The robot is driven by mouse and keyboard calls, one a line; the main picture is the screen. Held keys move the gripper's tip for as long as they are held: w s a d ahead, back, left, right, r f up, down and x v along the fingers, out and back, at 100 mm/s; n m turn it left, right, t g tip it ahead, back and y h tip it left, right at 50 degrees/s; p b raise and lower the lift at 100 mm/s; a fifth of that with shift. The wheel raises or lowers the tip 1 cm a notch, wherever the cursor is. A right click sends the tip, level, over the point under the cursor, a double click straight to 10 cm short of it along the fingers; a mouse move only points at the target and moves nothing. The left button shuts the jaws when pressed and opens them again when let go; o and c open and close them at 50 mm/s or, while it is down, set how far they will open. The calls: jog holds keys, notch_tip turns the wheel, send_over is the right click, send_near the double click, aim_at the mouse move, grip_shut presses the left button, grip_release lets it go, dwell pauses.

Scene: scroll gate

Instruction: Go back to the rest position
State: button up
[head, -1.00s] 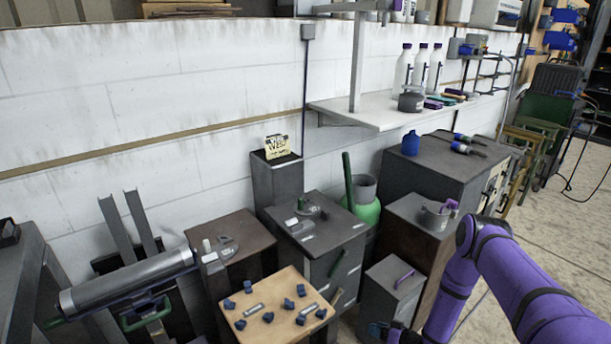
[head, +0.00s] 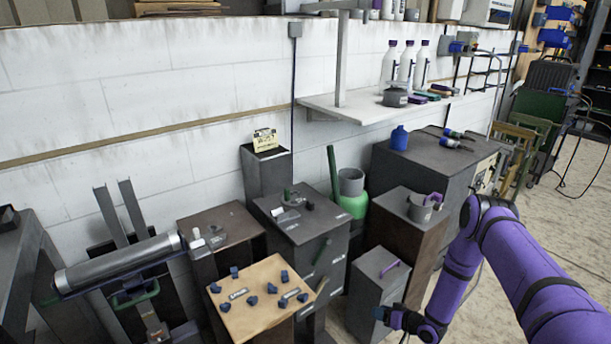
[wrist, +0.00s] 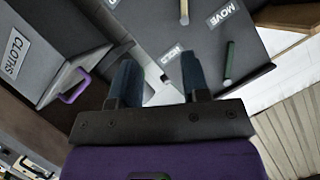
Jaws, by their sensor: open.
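My gripper (head: 381,314) is low in the head view, in front of a grey box (head: 375,300) with a purple handle on top. My purple arm reaches down to it from the right. In the wrist view my gripper (wrist: 158,75) has its two dark fingers apart, with nothing between them. A box labelled CLOTHS (wrist: 38,68) with a purple handle (wrist: 75,86) is left of the fingers. A grey cabinet (wrist: 262,55) with a green handle (wrist: 229,62) is beyond and to the right.
A wooden board (head: 240,322) with several small blue pieces stands left of my gripper. A metal cylinder (head: 118,262) lies further left. A brown-sided cabinet (head: 410,240) carries a grey pot (head: 420,208) behind the box. A white shelf (head: 360,108) holds bottles. Open floor (head: 560,210) is at right.

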jog(key=w+d+r+h, duration=0.2)
jog(key=w+r, duration=0.2)
jog(key=r, duration=0.4)
jog(key=w+d+r+n+h, duration=0.1)
jog(key=w+d+r, duration=0.1)
jog(key=w+r, duration=0.35)
jog(key=w+d+r+h, duration=0.1)
jog(key=w+r+h, duration=0.1)
jog(key=r, duration=0.7)
jog(key=s+d+r+m+h, duration=0.1)
jog(key=s+d+r+h, duration=0.1)
jog(key=r, duration=1.1)
jog(key=s+d+r+h, duration=0.1)
jog(key=s+r+h, duration=0.15)
jog(key=r, duration=1.05)
jog(key=s+r+m+g+h, duration=0.2)
jog(key=s+r, duration=1.5)
jog(key=r, duration=0.1)
jog(key=s+a+r+g, duration=0.1)
jog(key=s+a+r, duration=0.1)
jog(key=s, duration=1.1)
jog(key=s+a+r+g+y, duration=0.1)
jog(key=s+a, duration=0.1)
jog(key=s, duration=1.1)
jog(key=shift+r+m, duration=0.35)
jog(key=shift+m, duration=0.05)
